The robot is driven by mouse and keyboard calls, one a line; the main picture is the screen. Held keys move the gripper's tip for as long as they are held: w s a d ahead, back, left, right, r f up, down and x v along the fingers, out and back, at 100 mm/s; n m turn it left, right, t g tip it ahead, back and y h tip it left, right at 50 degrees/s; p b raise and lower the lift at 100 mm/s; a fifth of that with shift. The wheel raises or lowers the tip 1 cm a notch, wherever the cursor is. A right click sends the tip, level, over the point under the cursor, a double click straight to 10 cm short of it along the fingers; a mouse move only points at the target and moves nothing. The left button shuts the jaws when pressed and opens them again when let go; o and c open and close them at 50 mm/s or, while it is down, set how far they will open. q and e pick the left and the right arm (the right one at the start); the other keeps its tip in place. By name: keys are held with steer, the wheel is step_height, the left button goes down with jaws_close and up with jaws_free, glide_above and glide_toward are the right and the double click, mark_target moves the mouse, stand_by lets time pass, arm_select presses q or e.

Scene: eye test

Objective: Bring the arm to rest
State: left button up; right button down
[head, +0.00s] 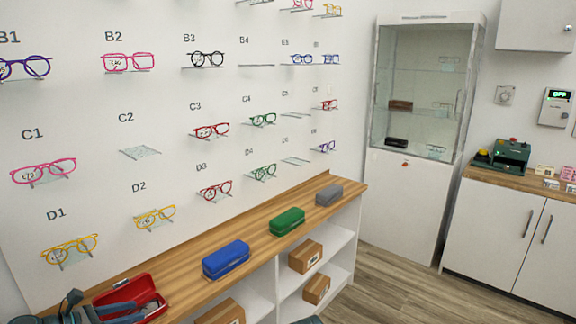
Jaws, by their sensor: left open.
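My left gripper (135,309) is at the bottom left, low over the wooden counter (185,262). Its fingers are apart and reach over an open red case (142,286). I cannot tell whether they touch the case, and I see nothing held between them. The picture's lower edge cuts off part of the arm. A small dark piece shows at the bottom edge near the middle, too little to tell as my right gripper.
Blue (226,259), green (287,222) and grey (328,194) cases stand along the counter. Glasses on small shelves, such as a yellow pair (70,249), stick out from the wall. A glass cabinet (420,90) stands behind. Wooden floor (400,285) is clear at right.

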arm_select(q)
steer(key=shift+d, duration=0.5)
steer(key=shift+w+d, duration=0.15)
steer(key=shift+d, duration=0.25)
steer(key=shift+d+m+g+p, duration=0.2)
steer(key=shift+m+g+p, duration=0.1)
steer(key=shift+m+p, duration=0.1)
steer(key=s+d+m+g+y+p, duration=0.25)
steer(key=d+m+g+p, duration=0.6)
steer(key=d+m, duration=0.9)
steer(key=s+d+r+m+y+p, duration=0.3)
steer(key=s+d+m+p, duration=0.1)
steer(key=d+m+p, duration=0.1)
steer(key=s+d+r+m+g+y+p, duration=0.1)
steer(key=s+d+r+m+y+p, duration=0.2)
steer(key=d+m, duration=0.5)
steer(key=s+d+y+p, duration=0.1)
steer(key=s+d+p, duration=0.1)
steer(key=shift+s, duration=0.3)
arm_select(e)
step_height(320, 180, up, 19)
steer(key=shift+d+r, duration=0.2)
